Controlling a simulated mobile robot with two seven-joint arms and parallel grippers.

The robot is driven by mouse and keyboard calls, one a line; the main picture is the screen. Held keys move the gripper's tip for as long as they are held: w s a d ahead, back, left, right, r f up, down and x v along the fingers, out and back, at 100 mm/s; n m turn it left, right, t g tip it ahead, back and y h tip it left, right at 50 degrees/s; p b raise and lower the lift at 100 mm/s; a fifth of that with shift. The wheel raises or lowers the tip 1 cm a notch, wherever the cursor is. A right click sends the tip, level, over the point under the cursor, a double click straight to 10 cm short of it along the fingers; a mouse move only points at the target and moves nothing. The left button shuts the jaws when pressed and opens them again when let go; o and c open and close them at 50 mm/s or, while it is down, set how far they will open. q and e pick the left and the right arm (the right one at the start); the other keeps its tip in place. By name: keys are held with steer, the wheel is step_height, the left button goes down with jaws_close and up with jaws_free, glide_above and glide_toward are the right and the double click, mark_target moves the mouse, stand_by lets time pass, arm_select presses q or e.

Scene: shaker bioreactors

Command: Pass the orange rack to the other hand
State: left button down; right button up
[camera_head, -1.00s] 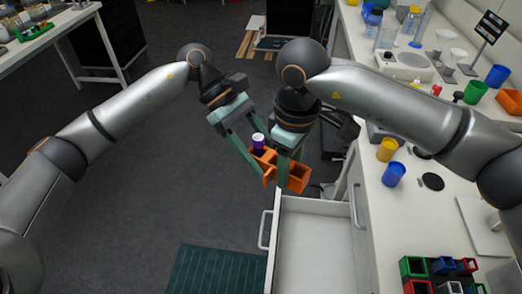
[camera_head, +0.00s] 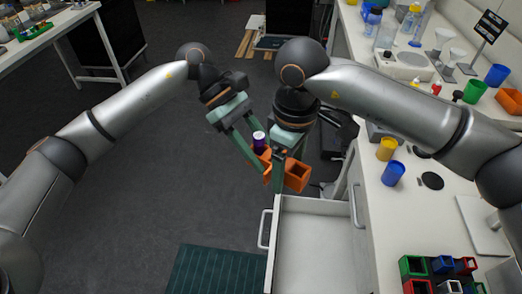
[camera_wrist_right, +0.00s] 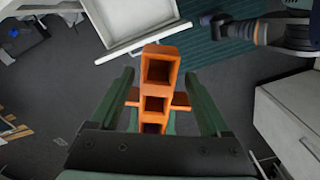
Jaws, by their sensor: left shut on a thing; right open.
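The orange rack (camera_head: 297,176) is held in the air above the floor, beside the open drawer. It has square openings, and a purple-capped vial (camera_head: 259,139) stands at its left end. My left gripper (camera_head: 258,164) is shut on the rack near the vial; its fingertips are partly hidden. My right gripper (camera_head: 279,188) is open, with its fingers around the rack's near part. In the right wrist view, the rack (camera_wrist_right: 161,70) lies between the open fingers of the right gripper (camera_wrist_right: 160,88), with gaps on both sides.
The open white drawer (camera_head: 318,240) is just below and right of the rack. The right bench holds a yellow cup (camera_head: 387,149), a blue cup (camera_head: 393,174) and several small coloured boxes (camera_head: 438,270). A green mat (camera_head: 215,272) lies on the floor.

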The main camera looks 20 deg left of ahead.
mark_target(289, 166)
step_height(289, 166, up, 8)
steer(key=shift+f, duration=0.25)
stand_by(0.4)
